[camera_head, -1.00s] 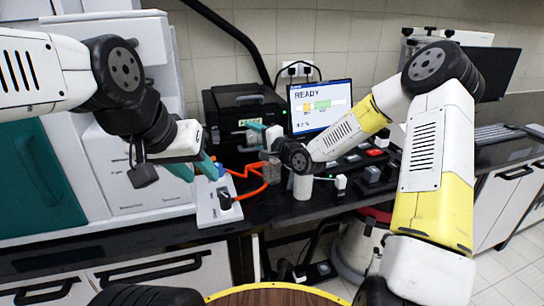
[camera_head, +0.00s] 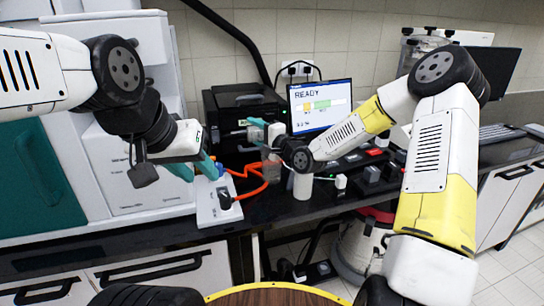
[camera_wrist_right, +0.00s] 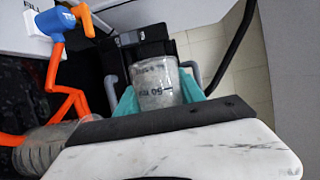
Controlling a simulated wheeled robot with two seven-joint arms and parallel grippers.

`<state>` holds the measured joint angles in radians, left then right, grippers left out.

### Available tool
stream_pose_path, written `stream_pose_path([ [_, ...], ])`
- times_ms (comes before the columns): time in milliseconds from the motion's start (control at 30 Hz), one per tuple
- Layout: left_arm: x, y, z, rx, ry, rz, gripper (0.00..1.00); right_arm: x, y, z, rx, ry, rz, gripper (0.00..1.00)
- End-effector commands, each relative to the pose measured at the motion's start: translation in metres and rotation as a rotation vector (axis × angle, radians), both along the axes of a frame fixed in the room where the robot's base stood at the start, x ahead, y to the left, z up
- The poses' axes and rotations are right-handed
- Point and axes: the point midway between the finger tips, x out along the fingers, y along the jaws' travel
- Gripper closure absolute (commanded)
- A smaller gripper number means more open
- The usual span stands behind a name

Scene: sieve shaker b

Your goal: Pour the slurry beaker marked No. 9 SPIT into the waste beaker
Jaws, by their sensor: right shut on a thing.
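My right gripper (camera_wrist_right: 160,92) is shut on a clear beaker (camera_wrist_right: 157,80) with dark volume marks, held between its teal fingers. No No. 9 SPIT marking is readable on it. In the head view, the right gripper (camera_head: 257,124) is in front of the black machine, and its beaker is hard to make out. A second clear beaker (camera_head: 271,168), possibly the waste beaker, stands on the counter just below this gripper; it also shows at the lower left of the right wrist view (camera_wrist_right: 42,152). My left gripper (camera_head: 194,169) is open and empty above the white board's left side.
A black machine (camera_head: 225,104) and a screen reading READY (camera_head: 321,105) stand at the back. A white cylinder (camera_head: 302,186) stands right of the second beaker.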

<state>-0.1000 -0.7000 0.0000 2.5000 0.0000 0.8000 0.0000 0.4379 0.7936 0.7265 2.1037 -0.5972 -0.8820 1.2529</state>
Motion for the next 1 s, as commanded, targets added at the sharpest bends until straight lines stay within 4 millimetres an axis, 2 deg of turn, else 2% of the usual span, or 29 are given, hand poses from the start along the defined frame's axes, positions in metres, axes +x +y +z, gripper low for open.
stream_pose_path([
  [1000, 0.0, 0.0, 0.0, 0.0, 0.0, 0.0, 0.64, 0.0011, -0.0033, 0.0047, 0.108, 0.034, 0.001, 0.95],
])
